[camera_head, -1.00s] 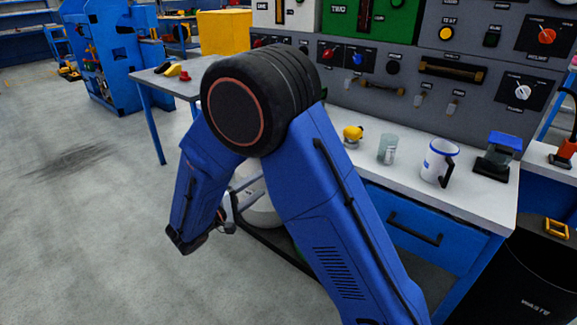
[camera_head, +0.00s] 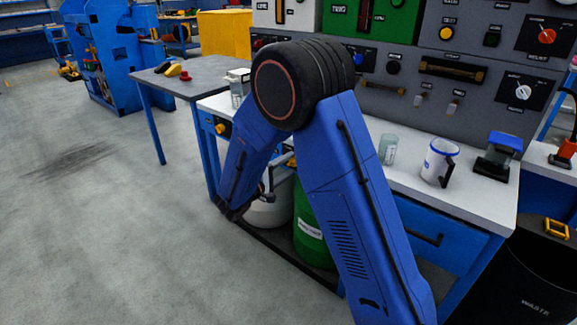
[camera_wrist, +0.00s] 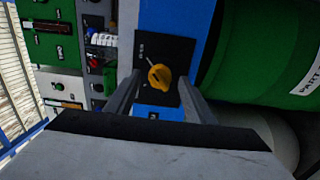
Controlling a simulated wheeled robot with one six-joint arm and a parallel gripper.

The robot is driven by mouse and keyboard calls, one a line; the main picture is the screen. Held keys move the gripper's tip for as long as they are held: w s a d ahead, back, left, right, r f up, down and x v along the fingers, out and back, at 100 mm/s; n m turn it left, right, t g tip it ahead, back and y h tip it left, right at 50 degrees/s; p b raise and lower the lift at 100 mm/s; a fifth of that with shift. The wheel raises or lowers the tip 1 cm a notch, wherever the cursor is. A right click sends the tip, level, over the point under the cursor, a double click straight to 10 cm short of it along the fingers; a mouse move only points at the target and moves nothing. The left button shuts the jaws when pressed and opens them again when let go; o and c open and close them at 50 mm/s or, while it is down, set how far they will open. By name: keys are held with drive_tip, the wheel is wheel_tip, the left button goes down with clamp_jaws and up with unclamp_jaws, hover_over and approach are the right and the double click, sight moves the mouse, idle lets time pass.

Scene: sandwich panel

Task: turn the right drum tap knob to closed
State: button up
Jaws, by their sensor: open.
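A yellow knob (camera_wrist: 160,77) sits on a black plate (camera_wrist: 143,50) on the blue bench front. In the wrist view it shows ahead of my gripper (camera_wrist: 159,86), between its two fingers; contact cannot be told. My gripper is open and empty. The plate's small lettering is unreadable. In the head view my gripper (camera_head: 267,188) is low before the bench, partly hidden by my arm. A yellow-orange part (camera_head: 291,162), seemingly the same knob, shows beside my arm. Another yellow knob (camera_head: 222,128) is farther left on the bench front.
A green drum (camera_head: 311,232) and a white drum (camera_head: 270,208) stand under the bench; the green drum (camera_wrist: 270,45) is close beside the knob in the wrist view. A beaker (camera_head: 388,149) and a mug (camera_head: 438,162) stand on the bench top. The floor at left is clear.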

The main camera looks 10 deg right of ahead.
drive_tip(key=shift+w+d, duration=0.25)
drive_tip(key=shift+d, duration=0.1)
drive_tip(key=c, duration=1.1)
drive_tip(key=shift+o, duration=0.2)
